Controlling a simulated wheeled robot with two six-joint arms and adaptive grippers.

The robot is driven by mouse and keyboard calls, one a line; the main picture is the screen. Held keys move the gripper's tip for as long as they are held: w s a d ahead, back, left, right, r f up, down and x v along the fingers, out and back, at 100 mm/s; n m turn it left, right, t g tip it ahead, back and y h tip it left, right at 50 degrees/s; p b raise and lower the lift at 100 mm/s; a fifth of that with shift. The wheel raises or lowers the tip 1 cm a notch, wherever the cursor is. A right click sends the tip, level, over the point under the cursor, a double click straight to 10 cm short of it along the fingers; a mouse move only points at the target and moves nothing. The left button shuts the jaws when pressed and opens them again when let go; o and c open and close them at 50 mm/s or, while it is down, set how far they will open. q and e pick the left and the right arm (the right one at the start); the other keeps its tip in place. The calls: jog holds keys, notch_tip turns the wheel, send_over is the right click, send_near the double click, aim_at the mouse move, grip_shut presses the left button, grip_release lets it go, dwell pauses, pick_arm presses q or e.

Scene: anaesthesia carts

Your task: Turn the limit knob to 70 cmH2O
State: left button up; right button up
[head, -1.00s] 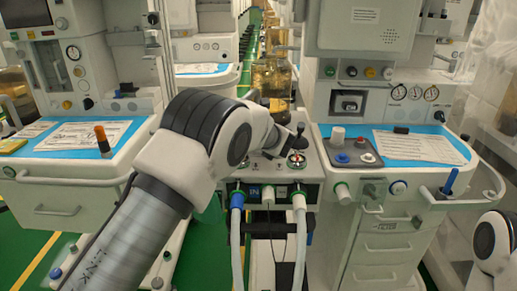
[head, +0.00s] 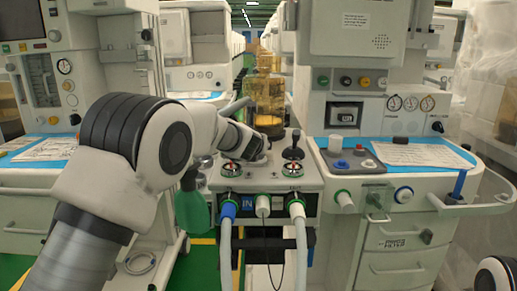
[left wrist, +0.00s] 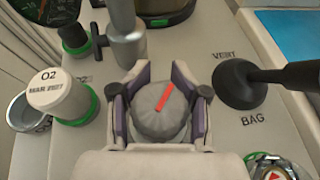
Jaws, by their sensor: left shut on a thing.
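The limit knob (left wrist: 148,122) is a round grey ribbed knob with a red pointer line, seen in the left wrist view. The red line slants toward the upper right. No readable scale shows around the knob. My left gripper (left wrist: 160,94) has its two purple-padded fingers on either side of the knob and is shut on it. In the head view my left gripper (head: 258,152) reaches down to the top of the middle cart (head: 262,180); the knob is hidden there. My right gripper is not in view; only a bit of my right arm shows at the lower right.
A black lever (left wrist: 240,84) between the VENT and BAG labels stands close right of the knob. A white O2 cap (left wrist: 62,96) and a metal post (left wrist: 127,45) stand to its left. Hoses (head: 300,250) hang from the cart's front. A glass canister (head: 264,95) stands behind.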

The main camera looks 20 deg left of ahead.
pick_arm(q)
jog(key=shift+d+f, duration=0.1)
jog(key=shift+f, duration=0.2)
jog(key=o, duration=0.8)
jog(key=shift+o, duration=0.9)
jog(key=shift+s+r, duration=0.15)
jog(key=shift+r, duration=0.15)
jog(key=shift+s, duration=0.1)
jog(key=v, duration=1.1)
jog(key=shift+s+r, duration=0.1)
jog(key=shift+s, duration=0.3)
jog(key=shift+o, duration=0.4)
